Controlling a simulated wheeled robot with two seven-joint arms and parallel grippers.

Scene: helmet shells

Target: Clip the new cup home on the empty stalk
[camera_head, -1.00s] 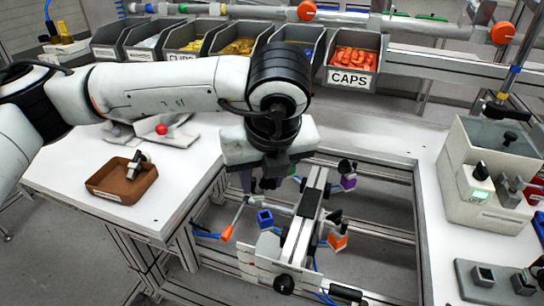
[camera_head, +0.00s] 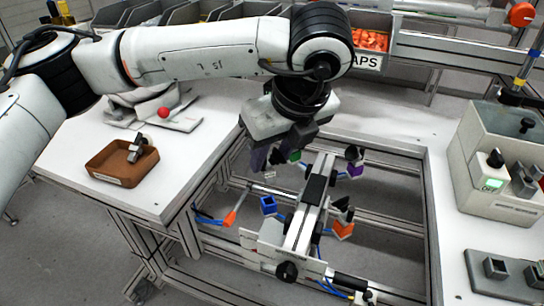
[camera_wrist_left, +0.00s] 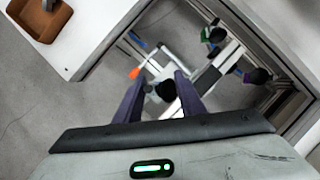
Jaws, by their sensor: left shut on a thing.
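My left gripper (camera_head: 268,165) hangs over the far left part of the frame, its dark purple fingers pointing down. It is shut on a black cup (camera_wrist_left: 165,90), which shows between the fingertips in the left wrist view. In the head view, the fingers partly hide it. The blue square stalk end (camera_head: 268,204) stands bare, below and apart from the fingertips. The orange stalk end (camera_head: 343,230) and purple stalk end (camera_head: 355,171) each carry a black cup. A green stalk end (camera_wrist_left: 217,35) also has a black cup. My right gripper is out of view.
A metal frame with a central rail (camera_head: 313,190) fills the gap between white worktops. An orange-tipped lever (camera_head: 231,218) sticks out left. A brown tray (camera_head: 107,170) holds a small clip-like part. A beige box (camera_head: 500,200) stands right. Bins line the back.

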